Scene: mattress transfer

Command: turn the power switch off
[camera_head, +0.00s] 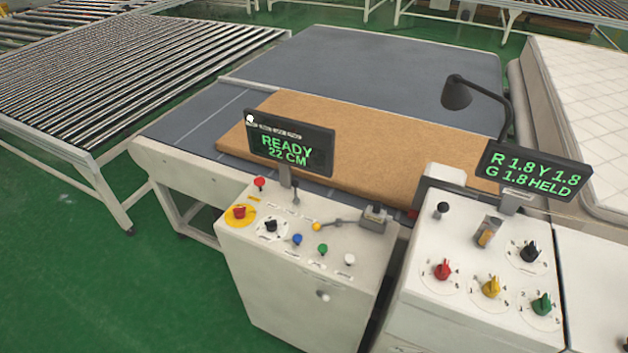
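No label marks the power switch that I can read. The console's display (290,147) is lit and reads "READY 22 CM". Neither of my grippers is in view, and nothing touches the controls.
Red, blue, green and white buttons and levers crowd the left console. The right console (420,310) carries several coloured knobs and a lit display (535,170). A brown slab (370,140) lies behind on the grey table (400,65). Green floor (90,280) is clear at left.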

